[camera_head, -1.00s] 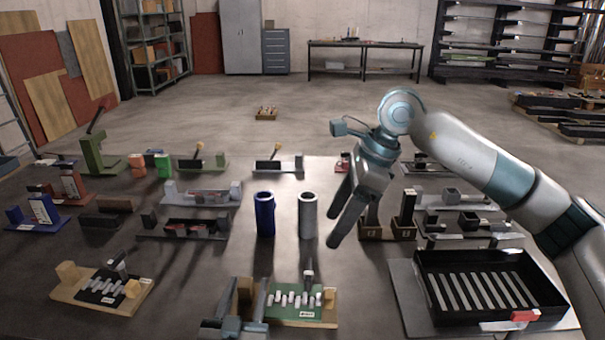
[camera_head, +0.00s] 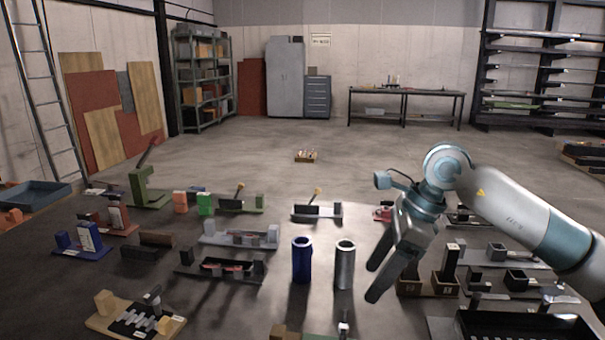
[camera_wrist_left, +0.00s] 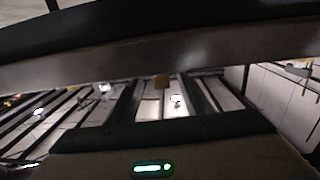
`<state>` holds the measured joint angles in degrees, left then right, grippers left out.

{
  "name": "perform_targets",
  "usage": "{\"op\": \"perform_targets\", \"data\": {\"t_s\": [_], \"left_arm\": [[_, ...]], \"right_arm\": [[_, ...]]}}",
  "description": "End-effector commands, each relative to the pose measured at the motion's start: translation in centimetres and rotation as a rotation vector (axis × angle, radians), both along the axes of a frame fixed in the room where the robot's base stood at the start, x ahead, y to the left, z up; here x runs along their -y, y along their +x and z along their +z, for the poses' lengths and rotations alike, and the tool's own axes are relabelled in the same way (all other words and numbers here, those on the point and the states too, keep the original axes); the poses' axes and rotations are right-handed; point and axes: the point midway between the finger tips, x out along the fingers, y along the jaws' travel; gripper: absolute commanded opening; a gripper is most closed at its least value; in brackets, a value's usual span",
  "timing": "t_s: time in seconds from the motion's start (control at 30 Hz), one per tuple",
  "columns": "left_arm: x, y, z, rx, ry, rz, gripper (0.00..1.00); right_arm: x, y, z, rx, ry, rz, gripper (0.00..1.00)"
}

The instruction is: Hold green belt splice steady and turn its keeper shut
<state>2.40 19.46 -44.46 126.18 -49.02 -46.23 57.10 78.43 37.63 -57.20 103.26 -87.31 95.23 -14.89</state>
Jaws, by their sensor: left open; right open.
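The green belt splice (camera_head: 318,337) is cut off by the bottom edge of the head view; only its back rim and the top of a dark upright part show, so its keeper cannot be read. My right gripper (camera_head: 372,282) is open and empty, fingers pointing down, above the table to the right of the silver cylinder and well behind the splice. My left gripper is outside the head view. In the left wrist view, two dark bars that look like its open fingers (camera_wrist_left: 160,100) stand apart, with a small tan block (camera_wrist_left: 161,81) beyond them.
A blue cylinder (camera_head: 302,260) and a silver cylinder (camera_head: 344,265) stand mid-table. A second splice on a wooden board (camera_head: 105,321) lies front left. A black tray (camera_head: 520,322) is at front right. Several fixtures line the left and right sides.

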Motion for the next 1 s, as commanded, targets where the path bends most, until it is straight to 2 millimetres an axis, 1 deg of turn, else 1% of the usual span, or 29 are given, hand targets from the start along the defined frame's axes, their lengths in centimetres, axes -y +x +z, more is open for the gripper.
{"op": "perform_targets", "data": {"t_s": [0.03, 0.2, 0.4, 1.0], "left_arm": [[-0.1, -0.8, -0.1, -0.004, -0.002, 0.000, 0.45], [-0.6, -2.9, -0.1, -0.002, -0.002, 0.001, 0.45], [-0.8, -4.2, 0.0, 0.000, -0.001, 0.000, 0.45], [-0.9, -4.4, 0.0, 0.000, 0.000, 0.000, 0.45]], "right_arm": [[0.0, 0.0, 0.0, 0.000, 0.000, 0.000, 0.61], [0.0, 0.0, 0.0, 0.000, 0.000, 0.000, 0.61], [0.0, 0.0, 0.0, 0.000, 0.000, 0.000, 0.61], [0.0, 0.0, 0.0, 0.000, 0.000, 0.000, 0.61]]}}
